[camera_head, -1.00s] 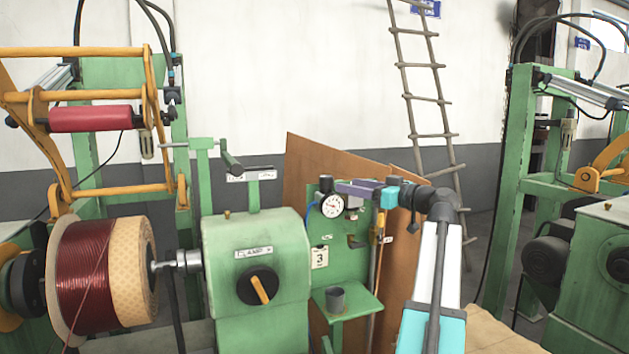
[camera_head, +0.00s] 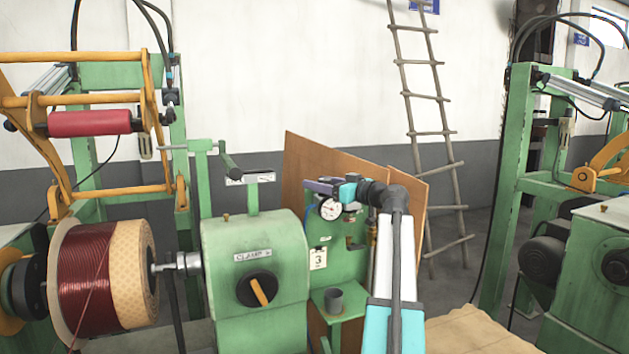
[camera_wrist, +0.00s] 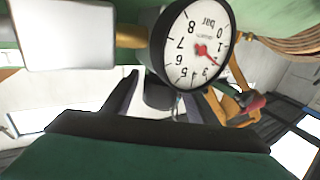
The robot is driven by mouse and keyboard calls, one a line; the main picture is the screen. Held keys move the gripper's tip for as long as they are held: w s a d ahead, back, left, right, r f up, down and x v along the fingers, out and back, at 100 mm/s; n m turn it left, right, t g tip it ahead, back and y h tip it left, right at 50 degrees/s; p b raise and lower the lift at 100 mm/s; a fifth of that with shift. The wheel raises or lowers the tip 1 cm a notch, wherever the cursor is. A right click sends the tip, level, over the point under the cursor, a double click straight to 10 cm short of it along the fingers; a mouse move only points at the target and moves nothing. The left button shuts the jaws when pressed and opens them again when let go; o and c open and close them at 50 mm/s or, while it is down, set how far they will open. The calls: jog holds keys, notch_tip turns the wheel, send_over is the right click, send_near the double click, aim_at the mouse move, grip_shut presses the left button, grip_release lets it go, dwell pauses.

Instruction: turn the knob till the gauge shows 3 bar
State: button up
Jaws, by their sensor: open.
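The round white gauge (camera_head: 330,208) sits on the green panel, just below my gripper (camera_head: 322,188) in the head view. In the wrist view the gauge (camera_wrist: 197,47) appears upside down and close. Its red needle points at about 2, between the 1 and 3 marks. My gripper (camera_wrist: 168,98) is open, its two dark fingers pointing toward the panel. A dark, rounded knob (camera_wrist: 161,93) shows between the fingers, partly hidden under the gauge; whether either finger touches it I cannot tell. In the head view my gripper hides the knob.
A pale grey block (camera_wrist: 68,35) with a brass fitting stands beside the gauge. Below are a card marked 3 (camera_head: 318,258) and a shelf with a dark cup (camera_head: 333,299). The green clamp housing (camera_head: 255,235) stands left; a brown board (camera_head: 300,160) is behind.

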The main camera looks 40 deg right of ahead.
jog(key=shift+w+a, duration=0.1)
jog(key=shift+w, duration=0.9)
jog(key=shift+c, duration=0.5)
jog(key=c, duration=1)
jog(key=shift+o, duration=0.2)
